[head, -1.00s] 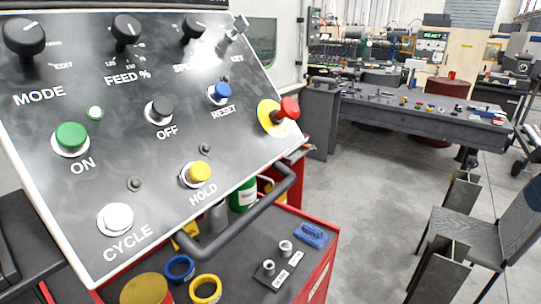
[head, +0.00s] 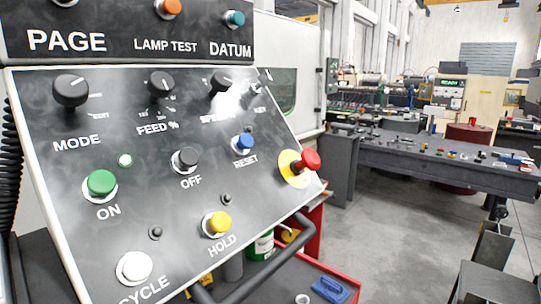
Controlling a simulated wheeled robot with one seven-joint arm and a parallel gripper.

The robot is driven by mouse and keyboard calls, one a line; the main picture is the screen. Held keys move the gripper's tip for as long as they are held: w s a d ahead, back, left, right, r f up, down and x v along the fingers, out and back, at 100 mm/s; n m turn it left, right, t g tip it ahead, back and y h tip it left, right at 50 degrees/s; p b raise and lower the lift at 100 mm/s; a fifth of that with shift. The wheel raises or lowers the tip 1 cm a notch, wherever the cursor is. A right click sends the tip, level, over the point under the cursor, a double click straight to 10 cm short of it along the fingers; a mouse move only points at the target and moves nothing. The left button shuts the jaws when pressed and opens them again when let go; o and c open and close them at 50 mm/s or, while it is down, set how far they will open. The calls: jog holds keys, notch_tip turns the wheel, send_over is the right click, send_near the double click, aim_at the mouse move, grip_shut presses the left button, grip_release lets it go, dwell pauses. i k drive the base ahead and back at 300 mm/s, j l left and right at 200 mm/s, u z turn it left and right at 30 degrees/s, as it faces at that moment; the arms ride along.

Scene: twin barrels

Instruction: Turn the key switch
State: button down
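The key switch (head: 264,77) sits at the upper right corner of the tilted black control panel (head: 110,220), above its KEY label. It is small and partly washed out by glare, so I cannot tell which way it is turned. To its left is the black SPEED knob (head: 221,83). Below it are the blue RESET button (head: 244,142) and the red mushroom button (head: 309,161) on a yellow ring. My gripper is not in view.
A dark handle bar (head: 270,260) juts out below the panel. A red tool cart (head: 345,277) stands under it with a blue item (head: 330,289). A long grey workbench (head: 420,157) with small parts is at the right. Some grey floor between is clear.

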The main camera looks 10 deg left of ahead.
aim_at(265, 79)
jog(key=i+u, duration=0.2)
jog(key=u, duration=0.7)
